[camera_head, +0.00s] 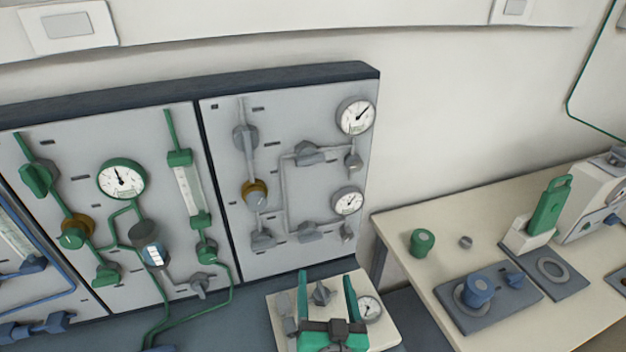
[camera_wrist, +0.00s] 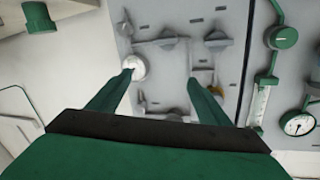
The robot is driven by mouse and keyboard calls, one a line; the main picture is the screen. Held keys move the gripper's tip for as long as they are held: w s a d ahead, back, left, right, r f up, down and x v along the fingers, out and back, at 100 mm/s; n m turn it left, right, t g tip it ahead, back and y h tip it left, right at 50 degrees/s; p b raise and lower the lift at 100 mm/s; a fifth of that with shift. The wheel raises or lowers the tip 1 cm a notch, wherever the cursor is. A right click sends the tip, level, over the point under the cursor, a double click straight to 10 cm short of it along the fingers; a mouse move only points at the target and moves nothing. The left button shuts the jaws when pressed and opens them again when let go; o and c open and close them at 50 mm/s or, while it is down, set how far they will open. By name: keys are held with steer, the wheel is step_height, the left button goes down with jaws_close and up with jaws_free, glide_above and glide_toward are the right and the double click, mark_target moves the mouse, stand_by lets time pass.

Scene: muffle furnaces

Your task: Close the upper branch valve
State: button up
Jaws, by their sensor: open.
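The upper branch valve (camera_head: 307,152) is a grey knob on the upper horizontal grey pipe of the right-hand panel, left of the upper gauge (camera_head: 355,116). A similar lower branch valve (camera_head: 309,231) sits below it, beside the lower gauge (camera_head: 347,201). My gripper (camera_head: 325,276) is open and empty, below and in front of the panel in the head view. In the wrist view the panel appears upside down; the open fingers (camera_wrist: 160,77) spread in front of the grey pipework, and a grey valve (camera_wrist: 175,115) shows partly between them. How the valve's handle is turned is too small to tell.
A white board (camera_head: 386,331) with a small gauge lies under my gripper. Green pipework, a green-rimmed gauge (camera_head: 122,180) and an amber-collared valve (camera_head: 254,195) are to the left. A beige bench (camera_head: 420,277) with equipment stands right.

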steer(key=w+r+n+y, duration=0.2)
steer(key=w+r, duration=0.3)
steer(key=r, duration=0.7)
steer(key=n+y, duration=0.2)
steer(key=n, duration=0.2)
glide_toward(312, 161)
steer(key=x, duration=0.8)
steer(key=shift+w+a, duration=0.2)
steer(key=shift+w, duration=0.15)
steer(key=c, duration=1)
steer(key=shift+c, duration=0.2)
